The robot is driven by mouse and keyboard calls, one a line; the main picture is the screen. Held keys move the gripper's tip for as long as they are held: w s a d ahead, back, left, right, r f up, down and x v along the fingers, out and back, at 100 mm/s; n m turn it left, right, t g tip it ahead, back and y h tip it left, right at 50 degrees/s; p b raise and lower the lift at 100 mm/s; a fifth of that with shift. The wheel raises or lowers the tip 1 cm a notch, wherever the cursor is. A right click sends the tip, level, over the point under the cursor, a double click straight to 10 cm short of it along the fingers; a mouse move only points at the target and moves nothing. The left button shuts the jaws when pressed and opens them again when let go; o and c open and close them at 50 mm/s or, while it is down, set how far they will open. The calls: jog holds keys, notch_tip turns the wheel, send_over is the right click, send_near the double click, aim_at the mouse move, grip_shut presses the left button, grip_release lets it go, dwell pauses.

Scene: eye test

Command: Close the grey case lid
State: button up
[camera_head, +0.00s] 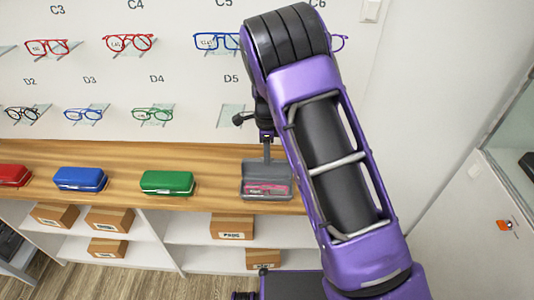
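The grey case (249,194) sits on the wooden counter, right of the green case. It is open, with its lid (254,170) raised at the back. Pink glasses (268,189) lie inside it. My gripper (267,153) points down just behind and above the raised lid, at its middle. Its tip is small and partly merges with the lid, so I cannot tell whether it touches the lid. I cannot tell whether its fingers are open or shut.
Closed green (168,183), blue (80,179) and red (13,176) cases stand in a row to the left on the counter (215,180). Glasses hang on the wall behind; the D5 holder (234,117) looks empty. Cardboard boxes (232,228) sit on shelves below. My arm covers the right side.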

grip_shut()
jog(key=shift+s+f, duration=0.1)
dwell(1.1)
